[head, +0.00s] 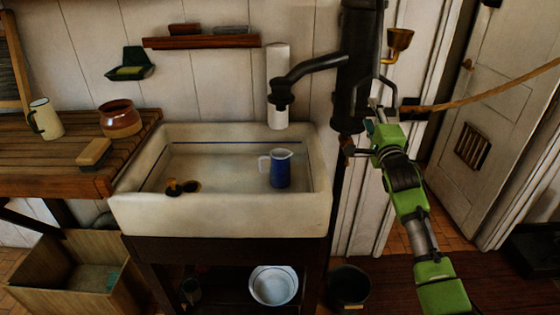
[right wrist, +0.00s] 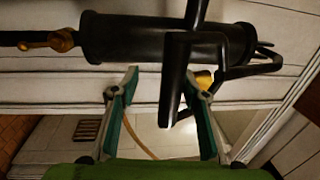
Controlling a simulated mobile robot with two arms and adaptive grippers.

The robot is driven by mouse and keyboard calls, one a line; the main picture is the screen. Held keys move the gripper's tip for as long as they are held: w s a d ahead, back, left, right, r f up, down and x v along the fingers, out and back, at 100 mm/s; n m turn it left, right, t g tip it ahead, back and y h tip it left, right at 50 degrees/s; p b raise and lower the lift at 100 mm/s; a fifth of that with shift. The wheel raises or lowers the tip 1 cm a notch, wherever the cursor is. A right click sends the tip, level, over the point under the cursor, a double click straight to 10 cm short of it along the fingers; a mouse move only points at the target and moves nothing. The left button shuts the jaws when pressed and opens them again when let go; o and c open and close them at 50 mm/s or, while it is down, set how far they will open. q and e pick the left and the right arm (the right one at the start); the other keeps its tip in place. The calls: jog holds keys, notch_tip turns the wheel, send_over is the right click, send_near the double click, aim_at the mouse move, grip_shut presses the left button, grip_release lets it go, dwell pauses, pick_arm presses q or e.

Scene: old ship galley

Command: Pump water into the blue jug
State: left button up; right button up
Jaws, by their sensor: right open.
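The blue jug (head: 281,170) stands upright in the white sink (head: 220,214), its pale handle to the left. The black pump (head: 357,65) rises at the sink's right end. Its spout (head: 312,68) reaches left, with its mouth above the jug area. I see no water flowing. My right gripper (head: 376,124) is open beside the pump's right side. In the right wrist view its fingers (right wrist: 162,88) are spread, with a black bar (right wrist: 174,80) of the pump showing between them; I cannot tell whether they touch it. My left gripper is out of view.
A long tan curved rod or rope (head: 490,92) extends right from the pump side. A brass cup (head: 399,40) is near the pump top. A mug (head: 45,118) and brown pot (head: 120,118) stand on the left counter. A dark bucket (head: 349,288) is on the floor.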

jog(key=s+p, duration=0.5)
jog(key=s, duration=0.4)
jog(key=shift+d+f, duration=0.25)
jog(key=shift+f, duration=0.1)
jog(key=s+f+n+g, duration=0.2)
jog(key=s+f, duration=0.2)
jog(key=f, duration=0.9)
jog(key=s+f+n+g+b, duration=0.1)
jog(key=s+f+n+g, duration=0.2)
jog(key=f, duration=0.9)
jog(key=s+f+n+g, duration=0.2)
jog(key=s+f, duration=0.2)
jog(key=f, duration=0.9)
jog(key=s+a+f+n+g, duration=0.1)
jog(key=s+f+n+g, duration=0.35)
jog(key=s+f, duration=1.35)
jog(key=s+f+n+g, duration=0.2)
jog(key=s+f, duration=0.3)
jog(key=s, duration=0.7)
jog(key=s+f+n+g+b, duration=0.1)
jog(key=s+f, duration=0.5)
jog(key=s, duration=0.6)
jog(key=s+f+n+g, duration=0.3)
jog(key=s+f+n, duration=0.2)
jog(key=s, duration=0.8)
jog(key=shift+d+f+n+g+h+b, duration=0.2)
jog(key=shift+d+n+g+h+b, duration=0.05)
jog(key=shift+n+g+h+b, duration=0.1)
